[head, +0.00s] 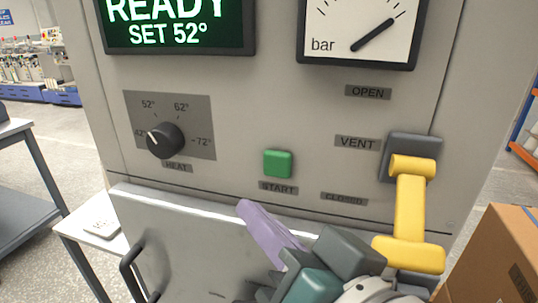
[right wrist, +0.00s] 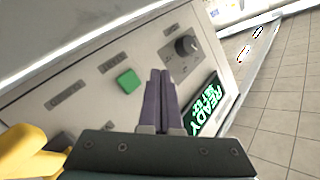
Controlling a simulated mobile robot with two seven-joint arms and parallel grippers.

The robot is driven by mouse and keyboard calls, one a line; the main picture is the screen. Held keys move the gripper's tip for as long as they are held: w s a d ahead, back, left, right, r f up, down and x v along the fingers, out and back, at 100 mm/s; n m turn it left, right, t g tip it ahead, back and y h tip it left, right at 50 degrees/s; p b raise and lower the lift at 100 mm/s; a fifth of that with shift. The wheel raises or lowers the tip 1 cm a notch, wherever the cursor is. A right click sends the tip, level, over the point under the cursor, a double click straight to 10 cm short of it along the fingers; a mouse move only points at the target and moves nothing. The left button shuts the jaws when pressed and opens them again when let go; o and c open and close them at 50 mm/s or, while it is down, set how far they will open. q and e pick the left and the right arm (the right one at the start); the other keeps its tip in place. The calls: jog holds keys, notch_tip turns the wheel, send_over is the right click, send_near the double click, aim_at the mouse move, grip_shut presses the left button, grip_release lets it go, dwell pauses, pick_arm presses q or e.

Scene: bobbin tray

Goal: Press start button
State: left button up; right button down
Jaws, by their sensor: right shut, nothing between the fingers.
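The green square start button (head: 277,163) sits on the grey machine panel above a START label. It also shows in the right wrist view (right wrist: 127,80), left of the fingers. My right gripper (head: 243,207) is shut and empty, its purple fingers together, below and left of the button in the head view. In the right wrist view the shut fingers (right wrist: 161,74) point toward the panel, and the button is not covered. Whether the fingertips touch the panel is hard to tell; they appear apart from the button. My left gripper is not in view.
A black heat knob (head: 165,140) is left of the button. A yellow vent lever (head: 411,210) hangs down on the right. The display (head: 180,25) reads READY, SET 52°. A pressure gauge (head: 359,30) is at top right. A cardboard box (head: 492,262) stands at lower right.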

aim_at(277, 164)
jog(key=w, duration=0.2)
jog(key=w+d+b, duration=0.1)
jog(key=w, duration=0.1)
jog(key=w+d+b, duration=0.1)
jog(key=w, duration=0.1)
jog(key=shift+w, duration=0.1)
dwell(0.6)
dwell(0.9)
dwell(0.5)
jog(key=shift+w+d, duration=0.1)
jog(key=shift+w, duration=0.3)
